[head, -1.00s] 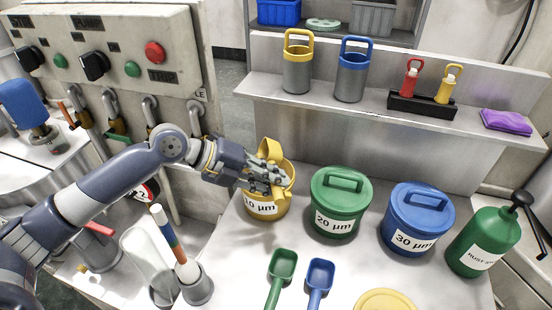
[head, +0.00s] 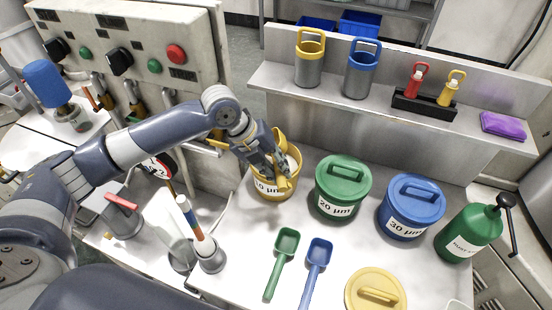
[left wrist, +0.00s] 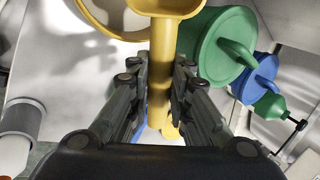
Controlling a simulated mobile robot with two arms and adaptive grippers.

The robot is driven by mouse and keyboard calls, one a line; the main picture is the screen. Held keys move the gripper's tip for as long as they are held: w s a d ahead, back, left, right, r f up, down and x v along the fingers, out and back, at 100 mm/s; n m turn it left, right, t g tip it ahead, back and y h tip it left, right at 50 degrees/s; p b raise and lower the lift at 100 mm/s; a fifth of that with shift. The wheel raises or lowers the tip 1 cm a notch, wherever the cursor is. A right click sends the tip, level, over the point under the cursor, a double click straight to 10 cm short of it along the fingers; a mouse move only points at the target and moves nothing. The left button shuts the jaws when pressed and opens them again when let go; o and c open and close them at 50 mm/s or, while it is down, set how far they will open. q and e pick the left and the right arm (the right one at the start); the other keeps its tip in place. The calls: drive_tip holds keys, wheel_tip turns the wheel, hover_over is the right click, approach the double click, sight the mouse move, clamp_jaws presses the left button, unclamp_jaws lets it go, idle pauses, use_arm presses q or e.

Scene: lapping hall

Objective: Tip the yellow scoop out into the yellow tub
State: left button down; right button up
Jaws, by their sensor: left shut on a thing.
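The yellow tub (head: 268,190), labelled 10 µm, stands open at the left of the bench's row of tubs. My left gripper (head: 282,170) is over the tub's opening and shut on the yellow scoop. In the left wrist view, the yellow scoop (left wrist: 160,62) has its handle between the fingers (left wrist: 160,82) and its bowl at the top edge. The tub's rim (left wrist: 92,26) shows beside the bowl there. The gripper hides much of the scoop in the head view, and I cannot tell what the bowl holds. My right gripper is not in view.
Right of the yellow tub stand the lidded green tub (head: 340,200), the blue tub (head: 408,212) and a green pump bottle (head: 470,232). A green scoop (head: 280,258), a blue scoop (head: 316,264) and the yellow lid (head: 376,292) lie in front. A shelf (head: 370,103) runs behind.

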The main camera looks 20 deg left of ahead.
use_arm(q)
drive_tip(key=shift+w+d+r+g+y+p, duration=0.15)
drive_tip(key=shift+d+r+g+y+p, duration=0.2)
drive_tip(key=shift+y+p, duration=0.5)
wheel_tip(320, 180, up, 3)
drive_tip(key=g+y+p, duration=0.2)
drive_tip(key=y+p, duration=0.1)
drive_tip(key=p, duration=0.3)
drive_tip(key=shift+w+d+y+p, duration=0.1)
drive_tip(key=shift+d+y+p, duration=0.05)
drive_tip(key=shift+y+p, duration=0.2)
drive_tip(key=shift+d+r+g+y+p, duration=0.1)
drive_tip(key=shift+r+g+y+p, duration=0.25)
drive_tip(key=shift+y+p, duration=0.45)
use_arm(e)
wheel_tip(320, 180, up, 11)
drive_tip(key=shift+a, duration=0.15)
